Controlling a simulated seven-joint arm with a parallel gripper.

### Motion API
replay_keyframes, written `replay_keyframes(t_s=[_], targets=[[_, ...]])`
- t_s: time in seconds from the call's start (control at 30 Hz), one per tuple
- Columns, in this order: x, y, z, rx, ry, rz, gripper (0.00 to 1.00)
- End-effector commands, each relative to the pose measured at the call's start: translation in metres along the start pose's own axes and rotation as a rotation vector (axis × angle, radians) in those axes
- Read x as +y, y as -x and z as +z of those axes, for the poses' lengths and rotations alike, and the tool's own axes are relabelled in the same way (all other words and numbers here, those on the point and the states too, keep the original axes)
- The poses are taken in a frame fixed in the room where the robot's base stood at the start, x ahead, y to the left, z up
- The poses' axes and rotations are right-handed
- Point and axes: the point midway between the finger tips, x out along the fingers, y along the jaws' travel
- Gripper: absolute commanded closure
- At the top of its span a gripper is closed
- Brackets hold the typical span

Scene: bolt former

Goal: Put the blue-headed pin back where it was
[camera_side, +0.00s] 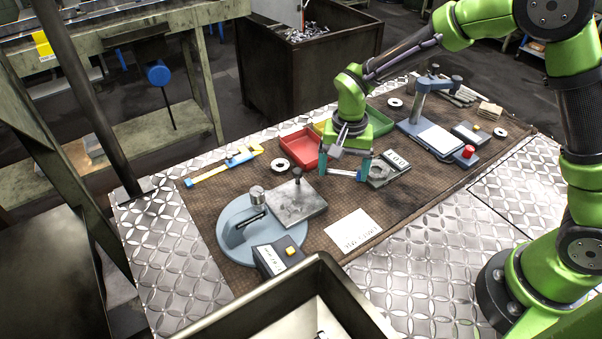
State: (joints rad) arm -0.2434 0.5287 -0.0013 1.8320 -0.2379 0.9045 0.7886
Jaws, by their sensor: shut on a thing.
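My gripper (345,172) is low over the middle of the brown mat, its teal fingers apart with a small pale bar between the tips. The bar has a blue end at the right and looks like the blue-headed pin (359,174), lying roughly level. It is small and partly covered by the fingers. I cannot tell whether it touches the mat. Just right of the gripper is a grey device with a display (396,160). A red tray (299,145) stands behind and left of the gripper, and a green tray (381,122) is behind it.
A round blue-grey base (233,241) with a metal plate (307,203) and upright posts stands front left. A blue-and-yellow caliper (222,166) lies at left. A blue stand (417,108) is at right. A white card (353,231) lies in front. A dark bin (310,268) borders the front.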

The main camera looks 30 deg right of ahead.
Motion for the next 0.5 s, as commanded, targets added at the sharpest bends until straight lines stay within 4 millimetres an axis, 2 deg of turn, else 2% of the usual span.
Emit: replay_keyframes(t_s=[0.1, 0.17, 0.5], targets=[[0.003, -0.022, 0.002, -0.005, 0.0, 0.008, 0.55], [0.002, -0.028, 0.001, -0.004, -0.001, 0.006, 0.55], [0.002, -0.031, 0.001, -0.003, 0.0, 0.004, 0.55]])
